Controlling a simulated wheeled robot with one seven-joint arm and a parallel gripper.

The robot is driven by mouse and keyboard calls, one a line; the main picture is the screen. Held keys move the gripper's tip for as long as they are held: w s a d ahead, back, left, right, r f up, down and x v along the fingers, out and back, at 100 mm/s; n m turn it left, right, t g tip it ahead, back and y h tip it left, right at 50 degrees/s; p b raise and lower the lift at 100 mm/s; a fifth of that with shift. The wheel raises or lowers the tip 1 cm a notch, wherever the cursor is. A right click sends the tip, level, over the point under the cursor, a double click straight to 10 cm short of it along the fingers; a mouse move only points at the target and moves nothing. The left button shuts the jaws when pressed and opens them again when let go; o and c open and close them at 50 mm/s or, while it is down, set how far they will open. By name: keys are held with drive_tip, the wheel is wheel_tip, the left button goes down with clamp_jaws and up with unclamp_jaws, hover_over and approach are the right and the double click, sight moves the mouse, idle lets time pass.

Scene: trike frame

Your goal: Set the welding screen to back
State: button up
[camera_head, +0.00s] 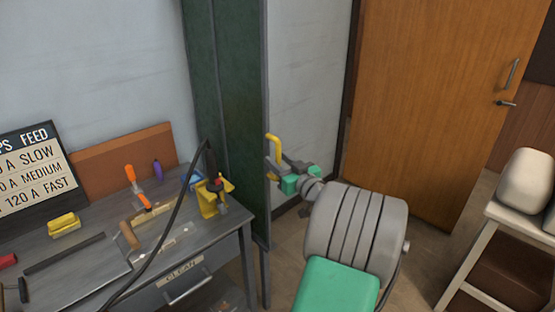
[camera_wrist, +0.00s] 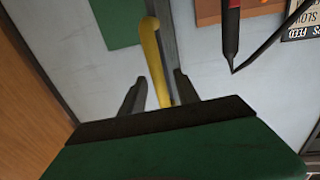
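The welding screen (camera_head: 230,110) is a tall dark green panel in a grey frame, standing folded edge-on between the workbench and the door. A yellow handle (camera_head: 274,149) sticks out from its right frame edge. My gripper (camera_head: 273,170) is at the handle, its fingers pointing toward the frame. In the wrist view, the handle (camera_wrist: 153,62) runs between the two fingers of my gripper (camera_wrist: 158,85), which stand apart with gaps on either side. The grey frame post (camera_wrist: 164,35) shows just behind it. Whether a finger touches the handle is unclear.
A grey workbench (camera_head: 75,262) with tools, a clamp and a cable stands left of the screen. A closed wooden door (camera_head: 430,90) is behind at right. A pale shelf (camera_head: 515,222) stands at far right. Open floor lies between the door and my arm.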

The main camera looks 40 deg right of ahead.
drive_tip(key=shift+w, duration=0.25)
drive_tip(key=shift+c, duration=0.5)
clamp_jaws()
idle(0.7)
